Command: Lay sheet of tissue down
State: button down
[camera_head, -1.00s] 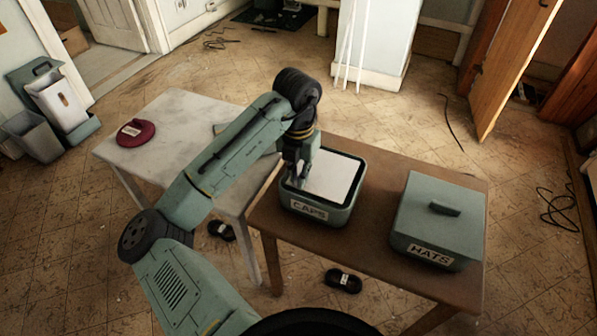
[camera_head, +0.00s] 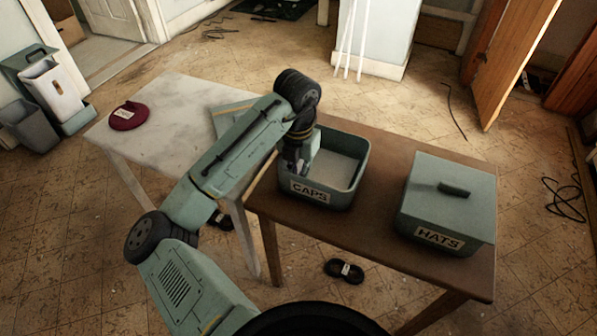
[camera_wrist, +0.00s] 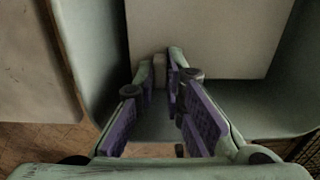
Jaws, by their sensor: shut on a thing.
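The white sheet of tissue (camera_head: 338,167) lies low inside the open green box labelled CAPS (camera_head: 340,196), below its rim. My gripper (camera_head: 298,163) reaches down inside the box at its left side. In the wrist view the sheet (camera_wrist: 215,40) spreads flat ahead of the fingers, and the box wall (camera_wrist: 82,45) shows at left. My gripper (camera_wrist: 162,68) is shut on a small pale grip piece at the sheet's near edge. Whether the sheet rests on something underneath is hidden.
A closed HATS box (camera_head: 447,205) stands right of the CAPS box on the brown table (camera_head: 385,165). The white table (camera_head: 175,105) at left holds a dark red cap (camera_head: 129,116) and a green lid (camera_head: 228,117), partly behind my arm. Dark shoes (camera_head: 344,271) lie on the floor.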

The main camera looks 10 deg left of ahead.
jog(key=shift+f, duration=0.3)
dwell(0.4)
jog(key=c, duration=1.6)
grip_release()
notch_tip(320, 180, up, 12)
jog(key=shift+r, duration=0.1)
